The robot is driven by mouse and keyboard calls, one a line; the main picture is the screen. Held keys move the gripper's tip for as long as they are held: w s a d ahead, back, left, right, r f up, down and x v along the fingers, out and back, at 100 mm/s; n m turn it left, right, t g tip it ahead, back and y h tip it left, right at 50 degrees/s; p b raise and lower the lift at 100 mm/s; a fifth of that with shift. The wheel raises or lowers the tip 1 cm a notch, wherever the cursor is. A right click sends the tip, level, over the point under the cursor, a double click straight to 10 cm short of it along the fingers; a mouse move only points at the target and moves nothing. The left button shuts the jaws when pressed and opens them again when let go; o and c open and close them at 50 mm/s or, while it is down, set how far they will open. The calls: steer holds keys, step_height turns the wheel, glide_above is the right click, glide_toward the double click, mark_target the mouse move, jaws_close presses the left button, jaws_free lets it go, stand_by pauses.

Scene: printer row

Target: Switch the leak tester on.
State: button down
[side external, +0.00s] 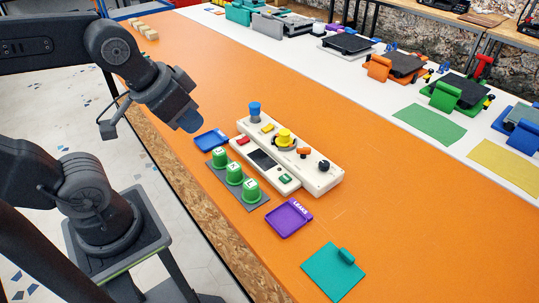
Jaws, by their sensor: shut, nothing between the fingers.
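The leak tester (318,177) is a cream unit on the orange table. Its lower front part has a red button (243,141), a dark screen (262,159) and a green switch (285,178). Its back part carries a blue knob (255,110), a yellow piece (285,137), a small orange-brown knob (304,152) and a black knob (323,165). I cannot tell from this view whether it is on. My gripper (191,124) is shut and empty. It appears in the air up and left of the tester, apart from it.
Several green pieces with white-labelled tops (234,173) stand on a grey strip before the tester. A blue tray (211,140) lies left, a purple tray marked LEAKS (289,217) right, and a teal plate (334,271) nearer. Printers line the white back strip (375,99). Orange table between is clear.

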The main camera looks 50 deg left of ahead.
steer(key=w+a+m+g, duration=0.1)
steer(key=w+a+m, duration=0.25)
steer(key=w, duration=0.35)
steer(key=m+g, duration=0.5)
steer(key=m, duration=1)
glide_above(249, 140)
steer(key=a, duration=0.1)
step_height(249, 140, down, 12)
steer(key=shift+w+n, duration=0.25)
step_height(249, 140, down, 14)
